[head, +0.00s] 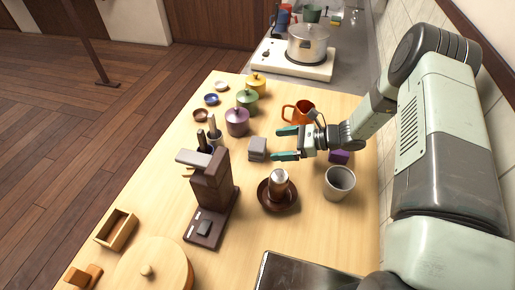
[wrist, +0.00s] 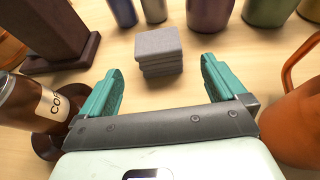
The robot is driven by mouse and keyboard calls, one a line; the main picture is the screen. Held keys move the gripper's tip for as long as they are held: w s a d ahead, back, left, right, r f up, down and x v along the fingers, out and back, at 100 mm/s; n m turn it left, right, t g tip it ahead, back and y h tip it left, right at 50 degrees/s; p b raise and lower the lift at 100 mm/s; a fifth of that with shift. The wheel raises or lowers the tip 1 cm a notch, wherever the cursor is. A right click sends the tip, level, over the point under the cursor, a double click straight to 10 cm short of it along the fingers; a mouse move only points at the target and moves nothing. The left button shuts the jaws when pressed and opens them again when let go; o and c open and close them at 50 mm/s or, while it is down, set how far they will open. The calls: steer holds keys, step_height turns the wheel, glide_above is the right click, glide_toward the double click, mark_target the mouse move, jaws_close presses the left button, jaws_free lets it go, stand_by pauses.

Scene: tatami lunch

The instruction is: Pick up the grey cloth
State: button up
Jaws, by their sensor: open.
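The grey cloth (head: 258,147) is a small folded stack on the wooden table, near the middle of the head view. In the wrist view the grey cloth (wrist: 158,50) lies just beyond the fingertips, roughly centred between them. My gripper (head: 286,143) has teal fingers spread apart, pointing left toward the cloth. In the wrist view my gripper (wrist: 160,82) is open with nothing between the fingers. The cloth is apart from both fingers.
A brown jar (head: 279,184) stands on a dark saucer (head: 291,207) near one finger. An orange jug (head: 303,112) is on the other side. A dark wooden stand (head: 211,190) is left of the cloth; a purple pot (head: 237,122) is behind it. A grey cup (head: 339,183) stands right.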

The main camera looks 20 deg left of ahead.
mark_target(253, 146)
steer(key=x, duration=1)
steer(key=shift+s+a, duration=0.15)
steer(key=shift+r, duration=0.15)
steer(key=c, duration=1)
